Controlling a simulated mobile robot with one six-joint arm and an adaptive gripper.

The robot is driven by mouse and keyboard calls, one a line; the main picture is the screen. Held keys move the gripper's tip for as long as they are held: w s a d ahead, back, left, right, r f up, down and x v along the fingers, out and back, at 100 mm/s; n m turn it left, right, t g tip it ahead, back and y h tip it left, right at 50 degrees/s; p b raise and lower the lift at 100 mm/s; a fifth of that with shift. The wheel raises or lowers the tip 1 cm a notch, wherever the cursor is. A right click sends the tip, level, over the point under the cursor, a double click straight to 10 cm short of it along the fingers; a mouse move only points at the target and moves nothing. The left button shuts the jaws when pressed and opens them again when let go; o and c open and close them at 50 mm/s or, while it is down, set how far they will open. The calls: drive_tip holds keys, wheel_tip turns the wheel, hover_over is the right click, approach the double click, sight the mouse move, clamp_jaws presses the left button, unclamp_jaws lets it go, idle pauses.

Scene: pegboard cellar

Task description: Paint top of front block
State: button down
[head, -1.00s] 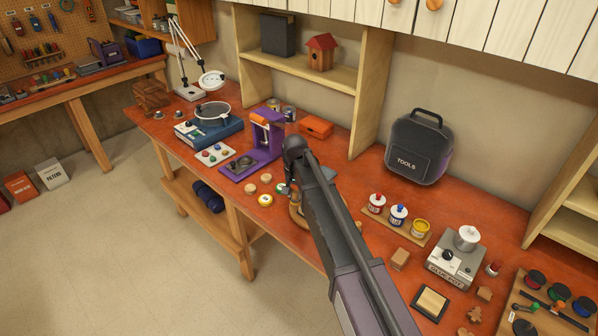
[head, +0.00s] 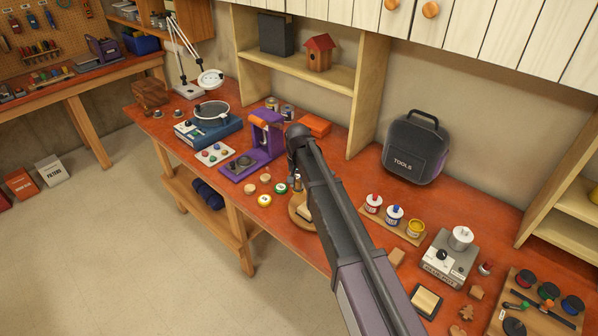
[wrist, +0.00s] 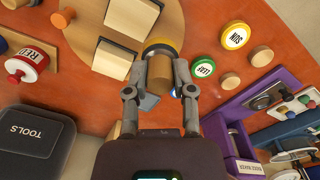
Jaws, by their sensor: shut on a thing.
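My gripper (wrist: 160,85) is shut on a tan, wooden-looking cylinder (wrist: 183,76). A round piece with a yellow and dark rim (wrist: 158,46) shows just beyond it; I cannot tell whether they are joined. Two blocks with cream faces lie on a round wooden board (wrist: 178,18): the front block (wrist: 131,16) at the top of the wrist view, and another block (wrist: 115,60) nearer my gripper. The held cylinder is right of both and apart from them. In the head view my arm hides most of the board (head: 297,206) and the blocks.
Round pieces marked SUN (wrist: 235,37) and LEAF (wrist: 205,67) lie beside the board. A purple stand (head: 265,140) is left of my arm. Paint pots (head: 395,214) stand right of it, with the TOOLS case (head: 415,148) behind. The glue pot (head: 450,258) is farther right.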

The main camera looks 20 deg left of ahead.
drive_tip(key=shift+w+d+r+p, duration=0.2)
drive_tip(key=shift+r+p, duration=0.1)
drive_tip(key=shift+r, duration=0.2)
drive_tip(key=shift+w+d+r+p, duration=0.15)
drive_tip(key=shift+r+p, duration=0.1)
drive_tip(key=shift+r, duration=0.2)
drive_tip(key=shift+a, duration=0.1)
drive_tip(key=shift+f, duration=0.2)
